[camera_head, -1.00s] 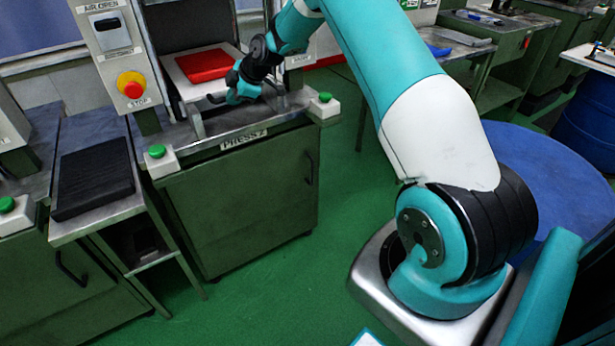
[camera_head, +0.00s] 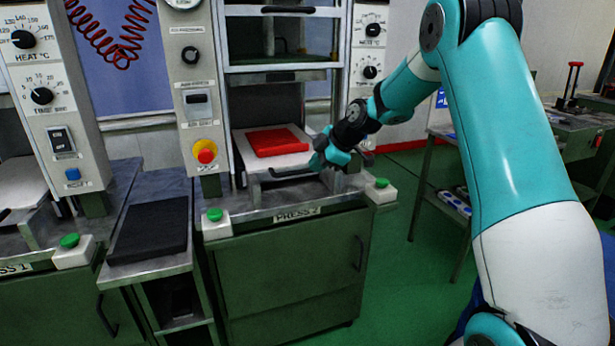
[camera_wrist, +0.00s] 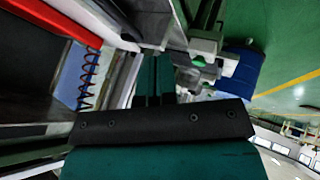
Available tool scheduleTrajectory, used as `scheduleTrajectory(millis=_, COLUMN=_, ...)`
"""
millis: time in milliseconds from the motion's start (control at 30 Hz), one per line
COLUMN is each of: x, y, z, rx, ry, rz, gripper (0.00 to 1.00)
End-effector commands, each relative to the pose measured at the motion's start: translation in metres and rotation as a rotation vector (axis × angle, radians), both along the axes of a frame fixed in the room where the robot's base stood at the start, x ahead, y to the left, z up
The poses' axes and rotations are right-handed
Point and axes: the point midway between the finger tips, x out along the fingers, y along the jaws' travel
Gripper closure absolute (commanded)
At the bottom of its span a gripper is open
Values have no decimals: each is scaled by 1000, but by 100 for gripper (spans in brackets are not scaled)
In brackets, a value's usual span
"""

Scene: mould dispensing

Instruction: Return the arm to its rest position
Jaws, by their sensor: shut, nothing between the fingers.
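My gripper (camera_head: 318,160) is at the front of Press 2, next to the right front of the pale plate (camera_head: 262,156) that bears a red mould (camera_head: 278,140). It is shut and empty. In the wrist view, my gripper (camera_wrist: 155,85) shows as dark green fingers behind a black bar, and part of the red mould (camera_wrist: 60,22) is at the upper left. My arm reaches across from the right side of the head view. Whether the fingers touch the plate or its handle cannot be told.
Press 2 (camera_head: 290,217) has a red stop knob (camera_head: 204,151) and green buttons at its front corners. A black slab (camera_head: 150,230) lies on a stand to its left. Another press control panel (camera_head: 48,90) is at far left. A bench (camera_head: 445,190) stands at right. Green floor is open in front.

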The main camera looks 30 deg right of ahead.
Motion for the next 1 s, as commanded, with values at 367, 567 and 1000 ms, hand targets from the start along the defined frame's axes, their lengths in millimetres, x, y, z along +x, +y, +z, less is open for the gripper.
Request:
scheduleTrajectory(millis=367, x=-9, y=7, z=14, rx=12, ry=13, rz=-2, gripper=100)
scheduleTrajectory(millis=567, x=-55, y=93, z=61, rx=111, ry=155, rz=-45, gripper=100)
scheduleTrajectory(millis=1000, x=-316, y=255, z=134, rx=226, ry=689, rz=-361, gripper=100)
